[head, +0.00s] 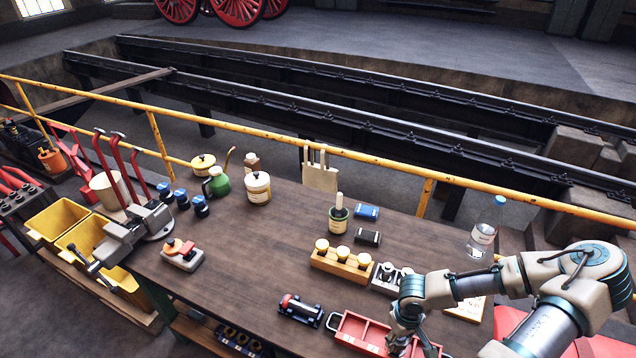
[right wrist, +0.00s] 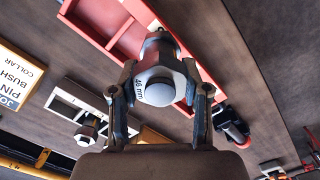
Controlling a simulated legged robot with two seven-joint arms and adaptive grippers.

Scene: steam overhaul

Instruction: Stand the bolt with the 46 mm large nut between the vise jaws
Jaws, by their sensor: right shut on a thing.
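The bolt with the large nut (right wrist: 158,80) is between the fingers of my right gripper (right wrist: 160,98) in the right wrist view, with "46 mm" on its pale face. The right gripper is shut on it, one finger on each side. In the head view the right gripper (head: 405,342) is low at the bottom edge, by the right end of the red tray (head: 345,334); the bolt cannot be made out there. The grey vise (head: 128,236) stands at the bench's left end, far from the gripper; its jaw gap is too small to judge. My left gripper is not in view.
A wooden block with pale-topped pieces (head: 340,264) and a grey holder with nuts (head: 384,280) stand behind the gripper.

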